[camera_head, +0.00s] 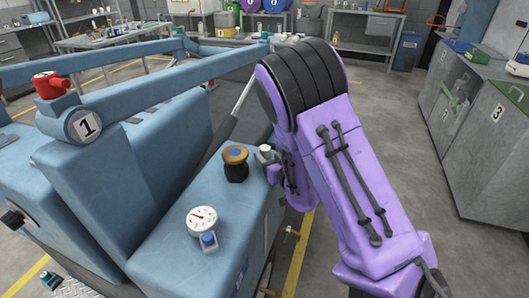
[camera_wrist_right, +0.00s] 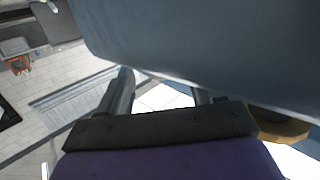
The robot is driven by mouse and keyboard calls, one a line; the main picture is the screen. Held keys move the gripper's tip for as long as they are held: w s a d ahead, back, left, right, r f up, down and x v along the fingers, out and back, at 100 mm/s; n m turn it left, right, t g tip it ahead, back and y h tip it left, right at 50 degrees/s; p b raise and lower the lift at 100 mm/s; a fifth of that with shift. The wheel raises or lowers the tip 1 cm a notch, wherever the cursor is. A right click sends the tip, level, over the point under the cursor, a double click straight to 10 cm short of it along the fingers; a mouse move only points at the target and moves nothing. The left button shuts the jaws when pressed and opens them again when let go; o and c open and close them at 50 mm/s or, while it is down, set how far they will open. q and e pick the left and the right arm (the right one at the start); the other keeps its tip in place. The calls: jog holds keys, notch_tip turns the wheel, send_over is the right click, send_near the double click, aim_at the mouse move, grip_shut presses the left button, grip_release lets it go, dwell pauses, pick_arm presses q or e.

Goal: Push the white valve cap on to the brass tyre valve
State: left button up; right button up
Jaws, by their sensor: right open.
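My right gripper (camera_wrist_right: 163,90) is open; in the wrist view its two fingers stand apart with nothing clearly between them. In the head view the purple right arm reaches down to the right edge of the blue machine's top (camera_head: 180,240), and the wrist mostly hides the fingers. A small white-topped piece (camera_head: 265,148) shows beside the gripper; I cannot tell whether it is the white valve cap. A small brass fitting (camera_head: 291,233) sticks out of the machine's right side, below the gripper; it may be the tyre valve. My left gripper is not in view.
A black and brown knob (camera_head: 235,160) stands close left of the gripper. A white dial gauge (camera_head: 202,219) stands nearer the front. A blue tubular frame with a red cap (camera_head: 48,84) is at left. Grey cabinets (camera_head: 490,140) stand at right, with clear floor before them.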

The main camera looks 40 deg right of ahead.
jog(key=shift+x, duration=1.1)
jog(key=shift+a, duration=0.1)
jog(key=c, duration=1.1)
